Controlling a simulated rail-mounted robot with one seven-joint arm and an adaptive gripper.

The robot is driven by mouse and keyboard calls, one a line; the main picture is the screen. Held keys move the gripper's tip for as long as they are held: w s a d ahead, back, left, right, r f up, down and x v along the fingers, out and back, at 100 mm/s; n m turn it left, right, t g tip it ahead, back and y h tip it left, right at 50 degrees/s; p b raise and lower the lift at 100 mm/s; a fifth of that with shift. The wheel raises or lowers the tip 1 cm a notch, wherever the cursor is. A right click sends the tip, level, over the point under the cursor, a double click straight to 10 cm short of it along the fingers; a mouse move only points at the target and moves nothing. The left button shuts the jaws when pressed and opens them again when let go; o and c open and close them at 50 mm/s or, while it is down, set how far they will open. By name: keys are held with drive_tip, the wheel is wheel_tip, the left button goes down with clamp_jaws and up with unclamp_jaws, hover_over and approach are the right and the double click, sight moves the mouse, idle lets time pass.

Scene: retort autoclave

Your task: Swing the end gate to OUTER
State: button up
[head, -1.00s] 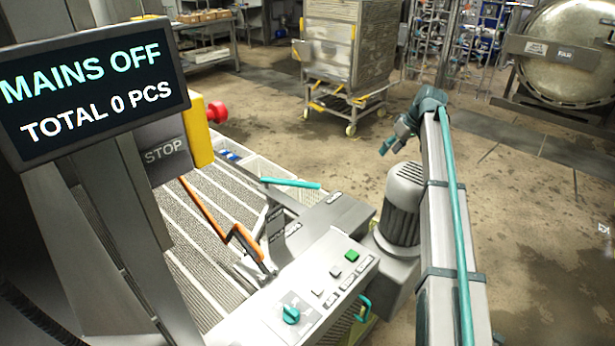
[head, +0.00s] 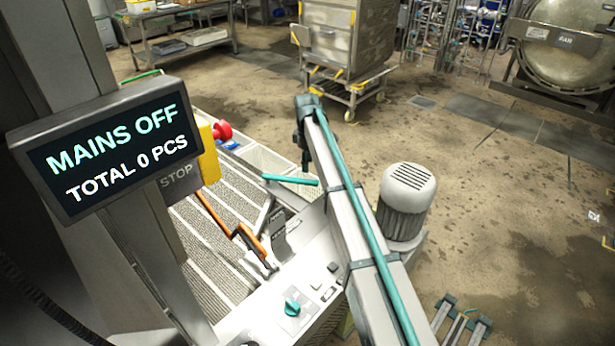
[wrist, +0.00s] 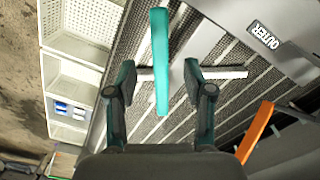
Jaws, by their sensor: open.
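In the head view, a teal handle bar (head: 290,179) sticks out over the belt lanes next to the control panel; I take it to be the end gate's handle. In the wrist view the same teal bar (wrist: 160,55) lies lengthwise between my two open fingers, apparently untouched. A pale thin bar (wrist: 225,74) crosses behind it over the lanes; I cannot tell how they join. A grey plate marked OUTER (wrist: 264,37) is at the right of the wrist view. My gripper (wrist: 158,85) is open and empty; in the head view it is small and dark beyond the teal bar.
An orange-handled lever (head: 250,240) stands near the panel and the OUTER plate. White bins (wrist: 68,95) line the lanes' far side. A STOP box with a red button (head: 222,131) and a MAINS OFF screen (head: 118,150) are at left. A motor (head: 407,200) stands right of my arm.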

sight(307, 180)
wheel_tip(307, 180, down, 8)
drive_tip(key=shift+r+p, duration=0.1)
drive_tip(key=shift+p, duration=0.9)
clamp_jaws()
